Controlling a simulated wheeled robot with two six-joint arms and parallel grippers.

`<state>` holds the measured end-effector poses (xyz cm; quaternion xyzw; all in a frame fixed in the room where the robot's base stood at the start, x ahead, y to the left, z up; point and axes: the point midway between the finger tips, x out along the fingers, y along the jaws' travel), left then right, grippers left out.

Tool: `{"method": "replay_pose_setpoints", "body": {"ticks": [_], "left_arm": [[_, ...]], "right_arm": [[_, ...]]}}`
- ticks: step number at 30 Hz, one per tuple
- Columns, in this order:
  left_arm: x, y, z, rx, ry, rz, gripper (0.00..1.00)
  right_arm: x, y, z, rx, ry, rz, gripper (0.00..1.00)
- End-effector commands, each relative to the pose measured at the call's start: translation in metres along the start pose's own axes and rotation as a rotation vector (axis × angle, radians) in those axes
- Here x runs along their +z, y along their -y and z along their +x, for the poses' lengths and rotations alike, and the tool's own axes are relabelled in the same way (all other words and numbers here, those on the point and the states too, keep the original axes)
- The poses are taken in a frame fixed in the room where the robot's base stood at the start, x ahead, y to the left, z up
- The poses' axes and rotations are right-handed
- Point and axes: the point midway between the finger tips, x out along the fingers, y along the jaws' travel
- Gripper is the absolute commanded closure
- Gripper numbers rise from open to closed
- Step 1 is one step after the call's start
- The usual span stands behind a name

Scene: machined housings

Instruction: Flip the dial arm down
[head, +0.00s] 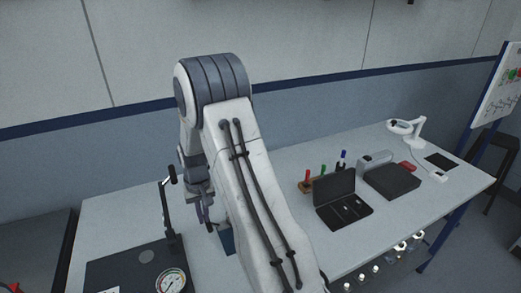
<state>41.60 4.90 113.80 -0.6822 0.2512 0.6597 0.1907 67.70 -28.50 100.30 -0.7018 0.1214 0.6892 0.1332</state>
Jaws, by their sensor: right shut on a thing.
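The dial arm (166,211) is a thin dark lever with a black knob at its upper end. It stands nearly upright on a dark base plate (118,270) at the lower left of the head view. A round white dial gauge (172,281) sits at the front of this plate. My right gripper (205,214) points down just right of the dial arm, with a gap between them in the picture. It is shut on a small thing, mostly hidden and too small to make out. My left gripper is not in view.
A blue object (227,239) shows partly behind my right arm. An open black case (343,213), a rack of coloured pens (312,186), a dark box (391,181) and a white lamp (407,129) stand on the grey table (120,214) to the right.

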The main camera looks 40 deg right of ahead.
Motion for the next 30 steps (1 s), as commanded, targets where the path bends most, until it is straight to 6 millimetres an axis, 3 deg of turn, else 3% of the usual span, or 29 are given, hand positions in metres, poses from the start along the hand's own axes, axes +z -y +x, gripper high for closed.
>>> {"method": "replay_pose_setpoints", "body": {"ticks": [1, 8, 11, 21, 30], "left_arm": [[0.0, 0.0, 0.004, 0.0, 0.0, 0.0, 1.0], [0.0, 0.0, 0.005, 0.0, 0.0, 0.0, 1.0], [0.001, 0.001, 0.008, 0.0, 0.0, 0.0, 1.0], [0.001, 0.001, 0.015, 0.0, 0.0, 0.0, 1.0], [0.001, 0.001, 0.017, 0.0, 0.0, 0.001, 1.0]], "right_arm": [[0.005, 0.0, 0.013, 0.001, 0.016, 0.0, 1.0], [0.005, 0.001, 0.01, 0.0, 0.015, -0.001, 1.0], [0.004, 0.001, -0.002, 0.0, 0.01, -0.001, 1.0], [0.003, 0.001, -0.075, -0.001, -0.004, -0.001, 1.0], [0.004, 0.0, -0.106, 0.0, -0.004, 0.0, 1.0]]}}
